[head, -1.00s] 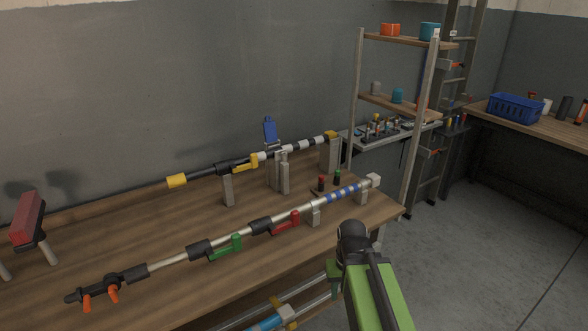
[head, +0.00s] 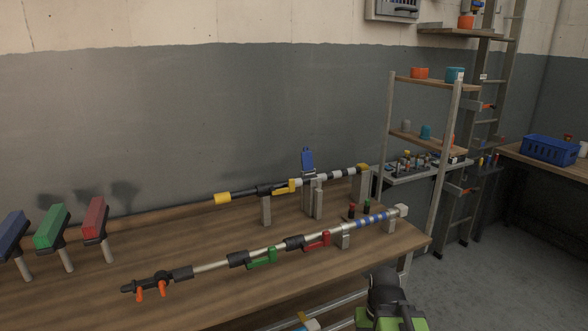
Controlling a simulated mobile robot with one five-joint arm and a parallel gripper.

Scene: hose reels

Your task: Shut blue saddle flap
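The blue saddle flap (head: 307,160) stands raised, roughly upright, above a grey post on the workbench (head: 200,300). It is at the rear pole (head: 330,175), which is black, yellow and white and rests on grey supports. The flap is open. My green and black arm shows at the bottom right of the head view, in front of the bench edge, well below and right of the flap. The fingertips of my gripper cannot be made out, so its opening is hidden.
A front pole with green (head: 262,259) and red (head: 318,241) clamps lies nearer. Blue, green and red blocks (head: 95,217) stand on pegs at left. A shelf rack (head: 430,82) stands right of the bench. A blue basket (head: 549,149) sits on another table. Floor is clear at lower right.

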